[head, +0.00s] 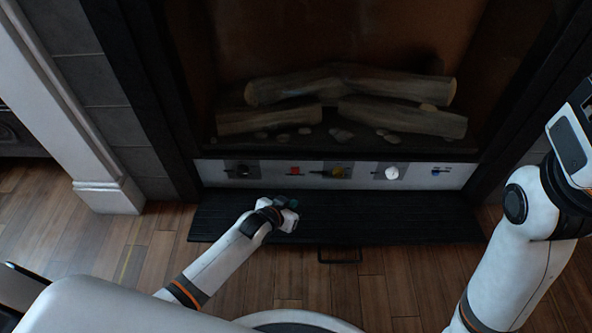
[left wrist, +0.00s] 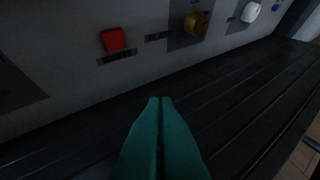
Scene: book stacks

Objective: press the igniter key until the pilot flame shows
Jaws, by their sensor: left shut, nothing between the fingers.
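The control panel (head: 315,172) is a pale strip under the firebox. On it is a red square key (head: 295,170), which also shows in the left wrist view (left wrist: 113,40). Its label is too blurred to read surely, so I cannot be certain it is the igniter key. My left gripper (head: 294,201) has teal fingers, shut and empty, over the black hearth slab in front of the panel. In the left wrist view its fingertips (left wrist: 160,100) are below and right of the red key, apart from it. I see no flame around the logs. My right gripper is out of view.
A yellow knob (head: 340,173), a white knob (head: 391,173) and a blue control (head: 436,171) sit right of the red key. A dark knob (head: 242,171) is left. Logs (head: 350,88) lie in the firebox. The black slab (head: 400,220) is otherwise clear.

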